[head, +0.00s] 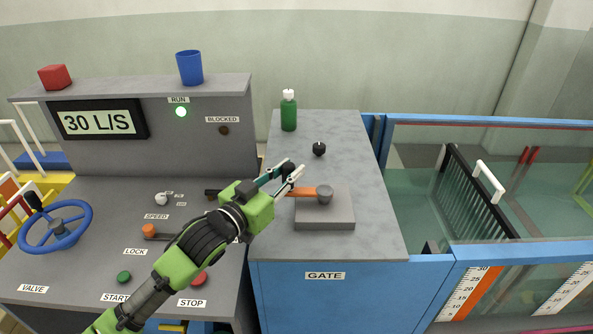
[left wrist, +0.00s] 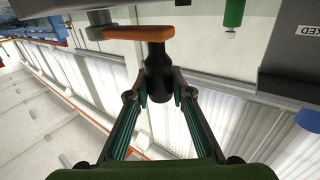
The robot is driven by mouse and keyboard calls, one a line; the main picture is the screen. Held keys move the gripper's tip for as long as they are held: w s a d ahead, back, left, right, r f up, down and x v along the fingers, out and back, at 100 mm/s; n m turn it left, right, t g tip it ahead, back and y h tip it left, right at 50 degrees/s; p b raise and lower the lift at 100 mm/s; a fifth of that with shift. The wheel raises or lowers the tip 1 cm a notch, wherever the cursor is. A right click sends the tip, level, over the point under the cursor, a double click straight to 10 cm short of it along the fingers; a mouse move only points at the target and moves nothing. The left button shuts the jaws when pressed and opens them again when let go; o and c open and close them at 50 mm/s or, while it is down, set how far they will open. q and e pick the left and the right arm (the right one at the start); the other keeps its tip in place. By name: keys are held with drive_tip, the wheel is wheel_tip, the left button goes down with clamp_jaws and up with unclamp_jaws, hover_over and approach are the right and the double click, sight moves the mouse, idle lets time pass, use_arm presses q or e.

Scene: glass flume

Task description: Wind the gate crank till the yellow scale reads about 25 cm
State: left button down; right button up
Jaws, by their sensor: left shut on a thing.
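The gate crank has an orange arm (head: 301,192) on a grey hub (head: 324,194) above a grey block. The arm points left from the hub. My left gripper (head: 288,172) is shut on the crank's black handle (left wrist: 158,80), below the orange arm (left wrist: 135,33) in the left wrist view. A white scale (head: 467,293) on the flume glass, with an orange strip beside it, shows numbers from 10 to 30. A second white scale (head: 567,290) stands to its right. I cannot pick out a clearly yellow scale or read a level. My right gripper is not in view.
A green bottle (head: 289,112) and a small black object (head: 319,149) stand behind the crank. The bench right of the crank is clear.

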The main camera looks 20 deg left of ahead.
use_arm(q)
drive_tip(key=shift+w+a+m+g+h, duration=0.2)
drive_tip(key=shift+w+m+g+h, duration=0.2)
drive_tip(key=shift+w+m+h, duration=0.45)
drive_tip(key=shift+w+p, duration=0.55)
drive_tip(key=shift+w, duration=0.75)
drive_tip(key=c, duration=2.1)
unclamp_jaws()
drive_tip(key=o, duration=0.3)
drive_tip(key=shift+w+d+n, duration=0.1)
drive_tip(key=shift+n, duration=0.15)
drive_tip(key=shift+v, duration=6.05)
